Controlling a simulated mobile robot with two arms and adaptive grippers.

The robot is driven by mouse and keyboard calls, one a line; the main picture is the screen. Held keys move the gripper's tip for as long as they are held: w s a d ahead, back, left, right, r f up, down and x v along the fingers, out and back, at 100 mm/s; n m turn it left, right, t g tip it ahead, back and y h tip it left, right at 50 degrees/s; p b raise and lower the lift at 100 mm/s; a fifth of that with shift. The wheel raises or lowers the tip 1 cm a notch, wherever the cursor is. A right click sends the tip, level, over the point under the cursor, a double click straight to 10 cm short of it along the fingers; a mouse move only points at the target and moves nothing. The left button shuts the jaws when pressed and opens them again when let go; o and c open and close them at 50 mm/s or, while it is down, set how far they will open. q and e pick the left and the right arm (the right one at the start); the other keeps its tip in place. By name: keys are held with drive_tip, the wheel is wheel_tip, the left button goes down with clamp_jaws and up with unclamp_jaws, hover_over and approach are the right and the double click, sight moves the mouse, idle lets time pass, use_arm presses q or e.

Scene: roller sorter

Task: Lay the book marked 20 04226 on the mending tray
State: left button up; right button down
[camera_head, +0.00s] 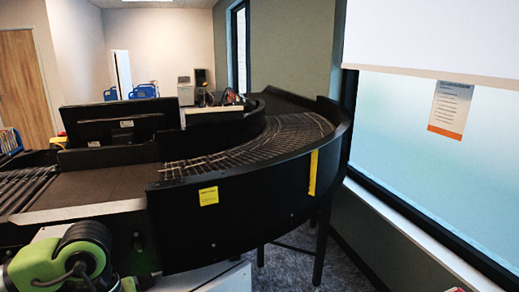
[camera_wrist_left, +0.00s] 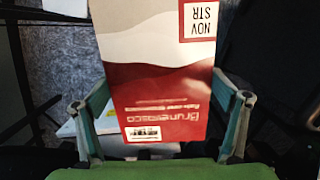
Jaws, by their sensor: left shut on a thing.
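My left gripper (camera_wrist_left: 161,98) is shut on a book (camera_wrist_left: 152,60) in the left wrist view, with one finger at each side edge. The book has a cream, pink and dark red cover, upside-down title text, a "NOV STR" label and a small barcode label. The number on the barcode label is too small to read. In the head view only a green and black part of my arm shows at bottom left; the book and the left gripper's fingers are out of that view. I cannot make out the mending tray in either view.
A black curved roller conveyor (camera_head: 245,215) with yellow labels fills the middle of the head view. Straight rollers (camera_head: 22,188) lie at the left. A window (camera_head: 440,165) is at the right. A pale object (camera_wrist_left: 68,130) lies below the book, partly hidden.

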use_arm(q)
drive_tip(key=m, duration=0.1)
drive_tip(key=d+m, duration=0.2)
drive_tip(key=m, duration=0.1)
drive_tip(key=shift+w+f+y, duration=0.1)
drive_tip(key=shift+w+y, duration=0.15)
drive_tip(key=shift+y, duration=0.05)
drive_tip(key=m, duration=0.1)
drive_tip(key=d+m, duration=0.1)
drive_tip(key=m, duration=0.1)
drive_tip(key=shift+w+f, duration=0.1)
drive_tip(key=shift+f, duration=0.05)
drive_tip(key=shift+d, duration=0.1)
